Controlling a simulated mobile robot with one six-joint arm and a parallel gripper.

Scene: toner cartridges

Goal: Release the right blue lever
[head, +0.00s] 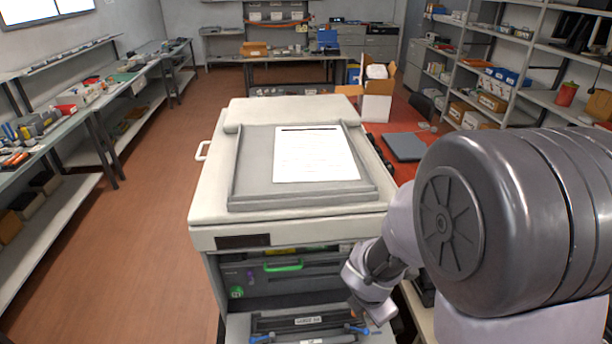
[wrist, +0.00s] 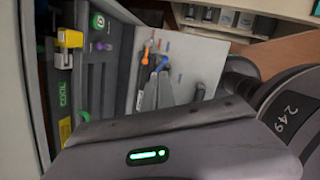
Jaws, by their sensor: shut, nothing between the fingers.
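The right blue lever (head: 358,330) is at the right end of a dark toner unit (head: 302,323) in the open front of the printer. A second blue lever (head: 260,339) is at the unit's left end. My gripper (head: 364,312) is shut and empty, pointing down just above the right lever in the head view. In the wrist view blue lever parts (wrist: 162,63) show close to my gripper's fingertips (wrist: 160,80). I cannot tell whether they touch.
The printer (head: 205,214) has a grey top with a white sheet (head: 315,154). Inside its front are a green handle (head: 284,267) and a green round label (wrist: 98,21). A yellow part (wrist: 70,39) shows in the wrist view. Open floor (head: 150,200) lies to the left.

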